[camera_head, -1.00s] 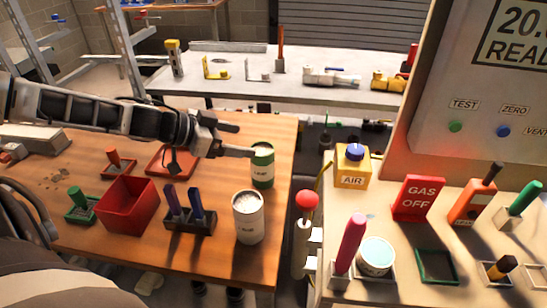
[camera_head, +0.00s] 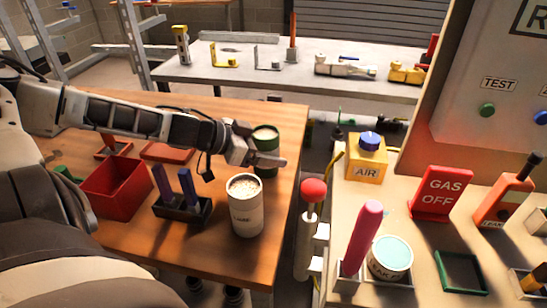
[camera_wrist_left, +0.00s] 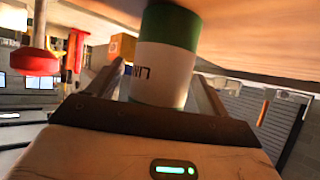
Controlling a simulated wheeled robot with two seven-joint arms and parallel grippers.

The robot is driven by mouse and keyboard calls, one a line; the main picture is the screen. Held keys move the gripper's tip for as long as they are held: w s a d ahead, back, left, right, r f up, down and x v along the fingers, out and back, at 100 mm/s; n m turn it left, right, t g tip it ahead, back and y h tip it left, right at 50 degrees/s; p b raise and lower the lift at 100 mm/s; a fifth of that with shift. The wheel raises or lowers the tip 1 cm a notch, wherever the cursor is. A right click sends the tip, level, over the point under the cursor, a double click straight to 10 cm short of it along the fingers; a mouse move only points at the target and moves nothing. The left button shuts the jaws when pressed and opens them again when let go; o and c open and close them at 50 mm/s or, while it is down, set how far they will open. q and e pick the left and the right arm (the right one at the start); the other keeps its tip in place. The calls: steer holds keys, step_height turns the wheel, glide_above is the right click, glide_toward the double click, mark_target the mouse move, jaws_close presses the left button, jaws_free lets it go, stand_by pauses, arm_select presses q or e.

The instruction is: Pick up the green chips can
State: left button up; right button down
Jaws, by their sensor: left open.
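The green chips can (camera_head: 266,143) stands upright on the wooden table near its right edge, green with a pale label band. My left gripper (camera_head: 262,152) is open, with one finger in front of the can and the other behind its left side. In the left wrist view, the can (camera_wrist_left: 166,62) shows its green end and white label between the two spread fingers (camera_wrist_left: 160,88). Whether either finger touches it I cannot tell. The can's lower part is partly hidden by the near finger in the head view. My right gripper is not in view.
A white can (camera_head: 245,206) stands close in front of the gripper. A dark holder with purple and blue handles (camera_head: 182,208) and a red bin (camera_head: 117,189) are to the left. A red-knobbed post (camera_head: 313,190) rises beyond the table's right edge.

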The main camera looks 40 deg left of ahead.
arm_select(q)
steer(key=shift+s, duration=0.1)
steer(key=c, duration=0.3)
steer(key=shift+r, duration=0.1)
steer(key=c, duration=1)
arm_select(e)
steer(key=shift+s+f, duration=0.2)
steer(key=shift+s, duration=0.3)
